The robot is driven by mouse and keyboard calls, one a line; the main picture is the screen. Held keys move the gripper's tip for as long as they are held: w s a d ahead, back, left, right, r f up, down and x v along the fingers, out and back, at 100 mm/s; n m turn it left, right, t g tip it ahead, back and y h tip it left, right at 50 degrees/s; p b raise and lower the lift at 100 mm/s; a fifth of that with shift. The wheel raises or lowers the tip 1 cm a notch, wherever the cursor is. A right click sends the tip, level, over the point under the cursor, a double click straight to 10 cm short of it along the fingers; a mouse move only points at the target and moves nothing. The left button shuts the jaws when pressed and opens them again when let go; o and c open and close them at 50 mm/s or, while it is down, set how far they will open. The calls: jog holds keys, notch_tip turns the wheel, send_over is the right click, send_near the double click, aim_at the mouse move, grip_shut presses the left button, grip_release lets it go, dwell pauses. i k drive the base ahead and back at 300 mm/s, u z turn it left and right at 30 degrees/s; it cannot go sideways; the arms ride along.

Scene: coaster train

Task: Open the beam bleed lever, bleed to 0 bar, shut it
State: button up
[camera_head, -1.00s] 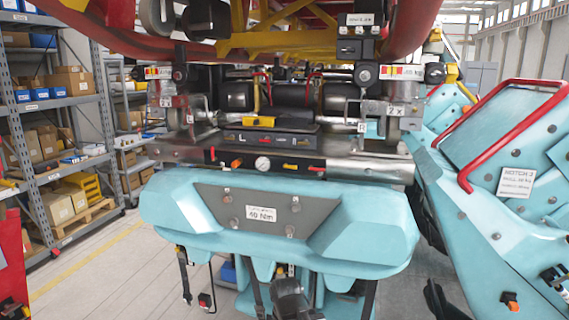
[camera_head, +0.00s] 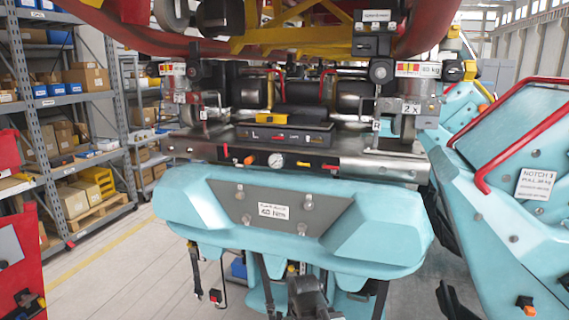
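The silver beam (camera_head: 360,166) runs across the teal car front. On its face are an orange knob (camera_head: 250,160), a round white-faced gauge (camera_head: 276,161), a small yellow fitting (camera_head: 303,163) and a small red lever (camera_head: 330,167), which looks about level. I cannot tell which of these is the bleed lever. The gauge needle is too small to read.
Below the beam is the teal nose (camera_head: 195,215) with a torque label (camera_head: 273,211). Red track hangs overhead. A teal car with a red bar (camera_head: 482,170) crowds the right. Shelves (camera_head: 70,100) and open floor lie left.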

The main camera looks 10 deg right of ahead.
aim_at(308, 165)
jog(key=u, duration=2.3)
jog(key=k, duration=1.15)
jog(key=z, duration=0.4)
jog(key=i, duration=0.5)
